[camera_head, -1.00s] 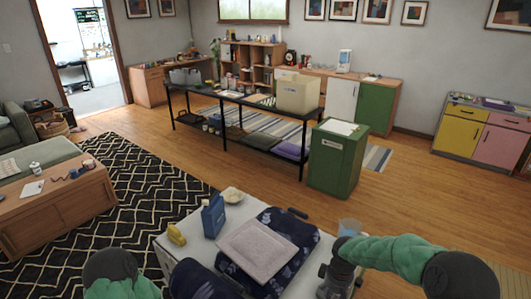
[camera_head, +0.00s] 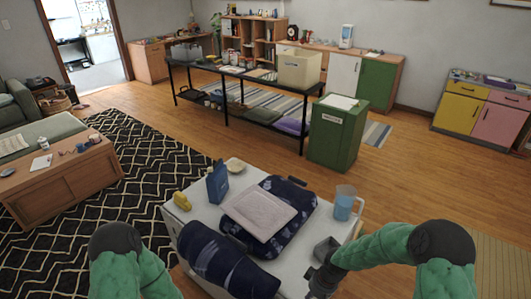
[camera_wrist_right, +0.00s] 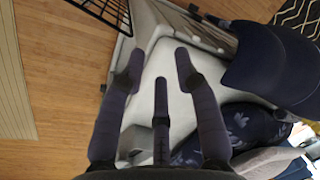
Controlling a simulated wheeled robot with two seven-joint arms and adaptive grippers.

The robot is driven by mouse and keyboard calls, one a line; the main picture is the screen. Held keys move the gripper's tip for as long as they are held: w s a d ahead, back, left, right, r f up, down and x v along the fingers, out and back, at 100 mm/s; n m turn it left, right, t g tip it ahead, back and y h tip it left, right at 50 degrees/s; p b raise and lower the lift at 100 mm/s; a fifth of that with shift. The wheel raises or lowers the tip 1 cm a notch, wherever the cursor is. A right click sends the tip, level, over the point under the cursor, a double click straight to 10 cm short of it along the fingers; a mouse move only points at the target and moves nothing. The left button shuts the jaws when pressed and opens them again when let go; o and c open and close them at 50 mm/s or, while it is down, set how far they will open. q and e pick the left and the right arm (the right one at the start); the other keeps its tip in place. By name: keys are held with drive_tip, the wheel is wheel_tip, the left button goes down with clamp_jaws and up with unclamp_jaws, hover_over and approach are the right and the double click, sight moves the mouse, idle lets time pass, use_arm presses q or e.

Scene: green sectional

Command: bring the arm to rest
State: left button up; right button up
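My right arm (camera_head: 400,245) comes in from the right in the head view. Its gripper (camera_head: 322,278) is low over the near right part of a white table (camera_head: 205,212). In the right wrist view the right gripper (camera_wrist_right: 158,68) has its dark fingers spread, with nothing between them but pale tabletop behind. My left arm (camera_head: 125,255) shows at the lower left of the head view; its gripper is out of view.
The table holds a grey folded cloth (camera_head: 259,214) on a dark patterned one, a navy bundle (camera_head: 225,262), a blue bottle (camera_head: 217,182), a yellow item (camera_head: 182,201), a blue cup (camera_head: 344,203) and a grey box (camera_head: 328,250). A green cabinet (camera_head: 335,140) stands beyond.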

drive_tip(key=s+a+f+m, duration=0.3)
drive_tip(key=s+f, duration=0.1)
drive_tip(key=s, duration=0.4)
drive_tip(key=s+a+f+m+y, duration=0.1)
drive_tip(key=s+a+f+m, duration=0.2)
drive_tip(key=s, duration=0.6)
drive_tip(key=shift+f+m+t+y, duration=0.3)
drive_tip(key=shift+f, duration=0.65)
